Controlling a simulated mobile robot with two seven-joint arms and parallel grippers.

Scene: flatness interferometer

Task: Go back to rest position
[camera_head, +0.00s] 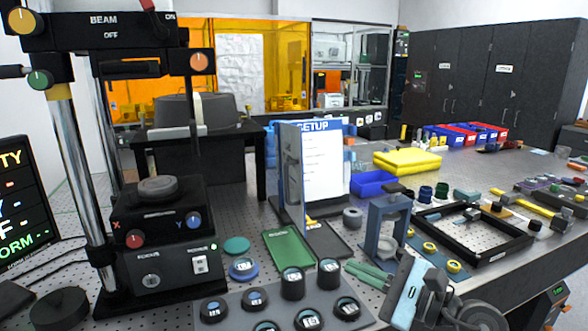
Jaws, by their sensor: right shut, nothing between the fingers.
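My right gripper (354,269) is at the lower middle right of the head view, low over the near part of the table. Its fingers point left and are together, with nothing seen between them. Its wrist (407,292), with a light-blue panel, comes in from the bottom right. The fingers show just right of the grey tray of round pieces (228,309) and near the dark pad beside the sign. Whether they touch anything is not clear. My left gripper is not in view.
The interferometer stand (160,245) rises at the left, by a monitor (22,205). A SETUP sign (322,165), a grey-blue frame (388,225) and a black square frame (475,262) stand around my right gripper. Blue and red bins (455,136) are farther back.

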